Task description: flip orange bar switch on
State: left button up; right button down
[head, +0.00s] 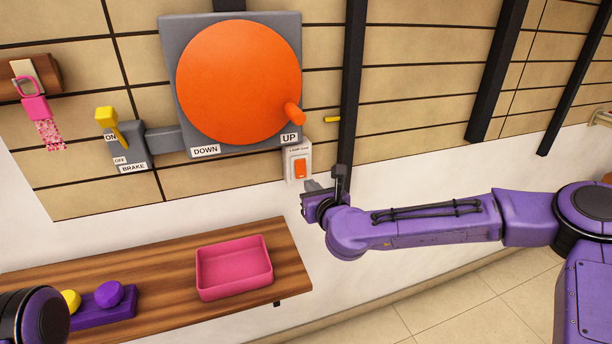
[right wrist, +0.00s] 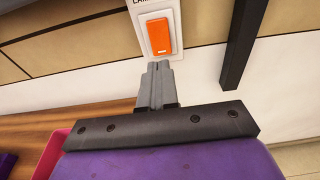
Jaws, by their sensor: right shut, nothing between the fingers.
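The orange bar switch (head: 300,169) is a small orange rocker on a white wall plate (head: 290,160), just below the UP label. In the right wrist view the orange rocker (right wrist: 159,36) is straight ahead, just past my fingertips. My right gripper (head: 309,187) is shut and empty. Its fingertips (right wrist: 158,66) are held together just below the rocker, close to the plate's lower edge; I cannot tell whether they touch it. My left gripper is out of view; only a dark and purple part of my left arm shows at the lower left.
A large orange wheel (head: 238,82) with a knob is above the switch. A yellow brake lever (head: 106,115) is at the left. A wooden shelf (head: 160,255) below holds a pink tray (head: 202,283) and a purple block (head: 101,310). A dark post (head: 350,90) stands right of the switch.

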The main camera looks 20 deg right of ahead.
aim_at(301, 175)
jog(key=w, duration=0.2)
jog(key=w+p, duration=0.1)
jog(key=w+f, duration=0.1)
jog(key=w, duration=0.1)
jog(key=shift+w+a, duration=0.1)
jog(key=shift+w, duration=0.25)
